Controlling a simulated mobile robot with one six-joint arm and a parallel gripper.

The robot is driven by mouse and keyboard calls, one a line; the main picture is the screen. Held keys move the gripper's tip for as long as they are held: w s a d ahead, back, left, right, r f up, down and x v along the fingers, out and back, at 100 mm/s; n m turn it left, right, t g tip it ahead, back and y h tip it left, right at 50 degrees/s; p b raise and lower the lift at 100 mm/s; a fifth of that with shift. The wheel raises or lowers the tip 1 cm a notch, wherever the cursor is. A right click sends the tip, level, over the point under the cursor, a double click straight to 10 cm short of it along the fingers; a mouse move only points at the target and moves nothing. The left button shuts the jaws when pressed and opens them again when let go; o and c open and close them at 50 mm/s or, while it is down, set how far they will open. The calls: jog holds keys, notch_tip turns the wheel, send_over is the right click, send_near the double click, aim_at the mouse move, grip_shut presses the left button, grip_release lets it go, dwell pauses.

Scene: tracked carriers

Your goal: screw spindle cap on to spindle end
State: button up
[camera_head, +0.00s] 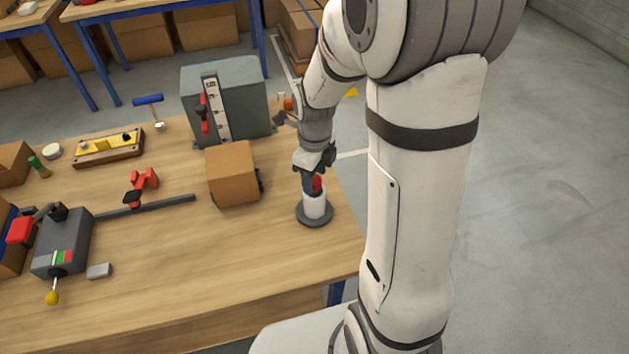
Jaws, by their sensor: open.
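A white upright cylinder (314,206) stands on a round dark base near the right edge of the wooden workbench. It looks like the spindle end. A small red piece (318,184) sits at its top and may be the spindle cap. Whether it is threaded on or only resting there cannot be told. My gripper (313,178) points down right over the cylinder, with its dark fingers open around or beside the red piece. The fingers partly hide the red piece, and contact cannot be made out.
A cardboard box (232,173) stands just left of the cylinder. A grey cabinet with a lever (240,105) is behind it. A red clamp (142,183), a level (110,147) and a grey switch box (64,243) lie further left. The front middle of the workbench (200,270) is clear.

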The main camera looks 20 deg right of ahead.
jog(key=n, duration=0.7)
jog(key=shift+n, duration=0.4)
jog(key=n, duration=0.6)
jog(key=shift+b, duration=0.35)
jog(key=n, duration=1)
jog(key=shift+n, duration=0.4)
jog(key=shift+c, duration=0.4)
